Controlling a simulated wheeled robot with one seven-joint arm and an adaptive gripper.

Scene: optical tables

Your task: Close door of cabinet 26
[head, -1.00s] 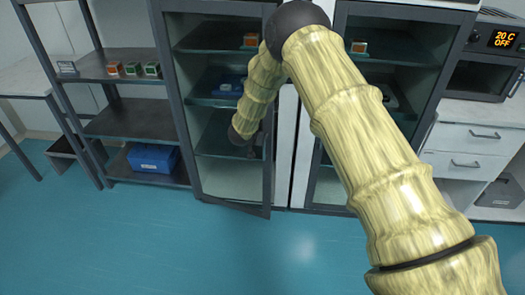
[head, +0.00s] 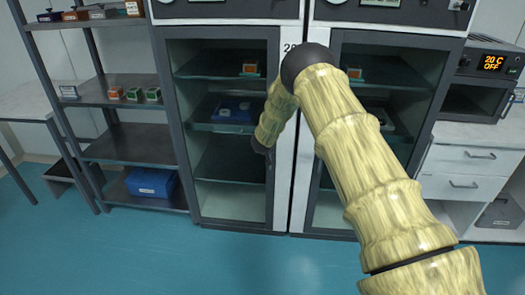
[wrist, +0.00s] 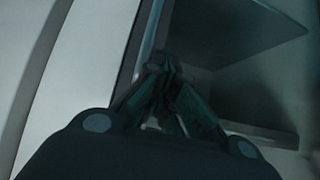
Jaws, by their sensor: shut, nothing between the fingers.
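The left cabinet (head: 300,138) carries a number label partly hidden by my arm; only its first digit, a 2, is clear. Its dark-framed glass door (head: 232,206) looks flush with the cabinet front, or very nearly so. My gripper (head: 269,166) is at the right edge of this door, mostly hidden behind my forearm. In the wrist view, my gripper's fingers (wrist: 163,68) are together and empty, close to the door's edge strip. I cannot tell whether they touch it.
A second glass-fronted cabinet (head: 345,215) stands to the right, partly behind my arm. An open shelf rack (head: 125,145) with a blue box (head: 151,184) stands to the left. A drawer unit (head: 462,160) is at the far right. The blue floor (head: 200,262) in front is clear.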

